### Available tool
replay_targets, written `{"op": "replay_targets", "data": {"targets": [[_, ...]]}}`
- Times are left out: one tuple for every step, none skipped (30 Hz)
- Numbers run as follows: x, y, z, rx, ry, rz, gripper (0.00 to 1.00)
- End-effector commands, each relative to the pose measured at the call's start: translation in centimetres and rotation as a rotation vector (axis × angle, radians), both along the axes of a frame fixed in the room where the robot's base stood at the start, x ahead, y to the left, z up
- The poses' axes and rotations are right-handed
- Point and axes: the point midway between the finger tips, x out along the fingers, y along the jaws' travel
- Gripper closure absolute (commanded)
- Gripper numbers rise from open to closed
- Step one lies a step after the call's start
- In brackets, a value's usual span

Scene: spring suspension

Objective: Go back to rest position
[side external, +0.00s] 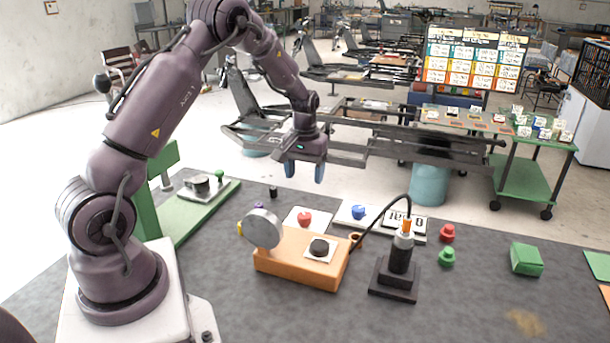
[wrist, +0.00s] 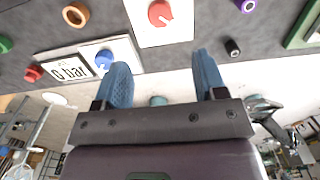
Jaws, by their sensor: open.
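My gripper (side external: 305,172) hangs in the air above the far edge of the table, with its two blue fingertips apart and nothing between them. In the wrist view the same gripper (wrist: 162,80) shows both blue fingers spread, with the floor and table edge behind. The table (side external: 470,310) lies below and in front of it. A white plate with a red knob (side external: 305,218) is below the gripper; the red knob also shows in the wrist view (wrist: 160,13).
An orange box (side external: 290,272) with a round disc (side external: 263,228) stands mid-table. Right of it are a black stand (side external: 393,280) with a cable, a gauge display (side external: 405,219), red (side external: 447,233) and green (side external: 446,257) pieces, and a green block (side external: 526,259). A green fixture (side external: 190,215) stands left.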

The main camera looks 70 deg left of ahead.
Motion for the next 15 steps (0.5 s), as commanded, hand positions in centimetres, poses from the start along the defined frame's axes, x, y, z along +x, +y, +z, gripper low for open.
{"op": "replay_targets", "data": {"targets": [[0.0,0.0,0.0,0.0,0.0,-0.004,0.35],[-0.1,0.0,0.0,-0.001,0.004,-0.012,0.35],[-0.5,-0.2,-0.3,-0.007,0.018,-0.019,0.35],[-1.0,-0.5,-0.6,-0.014,0.033,-0.024,0.35],[-1.6,-0.8,-0.9,-0.023,0.049,-0.031,0.35],[-2.3,-1.4,-0.7,-0.033,0.061,-0.045,0.35],[-2.8,-2.0,-0.1,-0.038,0.064,-0.059,0.35],[-3.2,-2.7,0.6,-0.04,0.063,-0.076,0.35],[-3.6,-3.6,1.7,-0.043,0.058,-0.1,0.35],[-3.9,-4.4,2.5,-0.043,0.053,-0.119,0.35],[-4.3,-5.2,3.4,-0.043,0.047,-0.14,0.35],[-4.8,-6.3,4.8,-0.042,0.036,-0.171,0.35],[-5.2,-7.2,5.7,-0.041,0.026,-0.194,0.35],[-5.6,-8.0,6.7,-0.037,0.015,-0.218,0.35],[-6.3,-9.2,7.9,-0.032,0.001,-0.252,0.35]]}}
